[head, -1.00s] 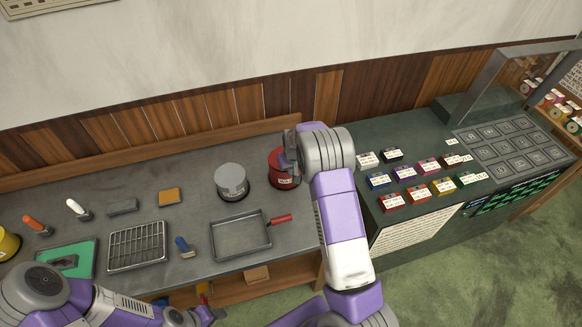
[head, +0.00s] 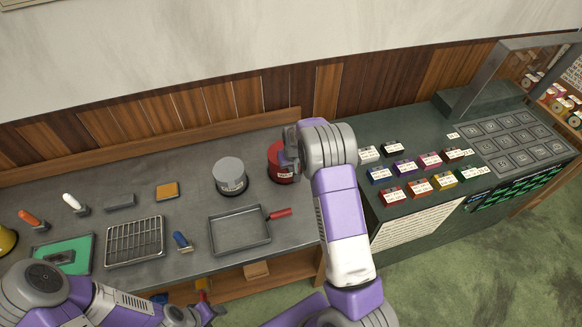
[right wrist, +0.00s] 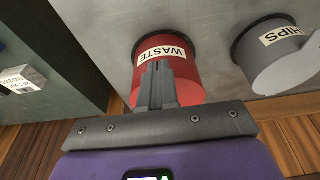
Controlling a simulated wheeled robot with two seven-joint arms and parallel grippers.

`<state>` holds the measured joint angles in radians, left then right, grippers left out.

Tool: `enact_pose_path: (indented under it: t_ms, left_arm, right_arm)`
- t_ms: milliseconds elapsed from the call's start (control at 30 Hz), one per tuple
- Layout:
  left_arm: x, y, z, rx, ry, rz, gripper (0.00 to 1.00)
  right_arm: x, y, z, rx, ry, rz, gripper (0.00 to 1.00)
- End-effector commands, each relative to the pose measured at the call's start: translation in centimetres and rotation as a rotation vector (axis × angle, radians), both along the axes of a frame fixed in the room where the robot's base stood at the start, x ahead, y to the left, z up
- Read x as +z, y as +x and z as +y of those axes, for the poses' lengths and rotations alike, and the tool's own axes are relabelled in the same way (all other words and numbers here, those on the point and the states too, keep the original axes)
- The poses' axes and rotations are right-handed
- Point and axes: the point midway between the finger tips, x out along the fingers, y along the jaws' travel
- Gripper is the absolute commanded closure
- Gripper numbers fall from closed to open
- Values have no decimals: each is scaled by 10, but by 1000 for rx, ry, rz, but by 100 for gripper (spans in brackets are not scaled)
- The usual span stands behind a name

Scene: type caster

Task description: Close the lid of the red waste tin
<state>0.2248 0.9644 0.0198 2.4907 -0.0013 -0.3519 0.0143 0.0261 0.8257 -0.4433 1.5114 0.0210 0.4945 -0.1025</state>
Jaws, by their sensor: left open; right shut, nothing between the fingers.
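The red waste tin (head: 275,163) stands at the back right of the grey bench, partly hidden behind my right gripper in the head view. In the right wrist view the waste tin (right wrist: 191,74) shows a white WASTE label. I cannot tell how its lid stands. My right gripper (head: 290,152) is at the tin's right side. Its fingers (right wrist: 158,70) are shut and empty, in front of the tin just below the label; whether they touch is unclear. My left gripper (head: 212,312) is open and empty, low at the front edge of the bench.
A grey tin (head: 230,178) labelled CHIPS stands left of the waste tin. A metal tray (head: 240,250), a red-handled tool (head: 281,213) and a wire rack (head: 135,262) lie in front. A green counter (head: 400,145) with several small labelled boxes stands to the right.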

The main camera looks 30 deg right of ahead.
Motion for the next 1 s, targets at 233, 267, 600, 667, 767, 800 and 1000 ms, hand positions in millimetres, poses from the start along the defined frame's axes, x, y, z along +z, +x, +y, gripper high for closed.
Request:
enact_pose_path:
  t_ms: [233, 267, 600, 667, 767, 800, 1000]
  left_arm:
    - [7, 0, 0, 0, 0, 0, 43]
    - [7, 0, 0, 0, 0, 0, 43]
    - [32, 0, 0, 0, 0, 0, 43]
    - [27, 0, 0, 0, 0, -1, 43]
    - [22, 0, 0, 0, 0, 0, 43]
    - [21, 0, 0, 0, 0, 0, 43]
    - [18, 0, 0, 0, 0, 0, 43]
  right_arm:
    - [12, 0, 0, 0, 0, 0, 100]
    - [13, 0, 0, 0, 0, 0, 100]
    - [56, 0, 0, -1, 0, -3, 100]
    - [67, -3, 1, -1, 0, -6, 100]
    - [86, -11, 3, -1, 0, -5, 100]
    - [95, -14, 4, 0, 1, -6, 100]
    - [129, -27, 7, -1, 0, -3, 100]
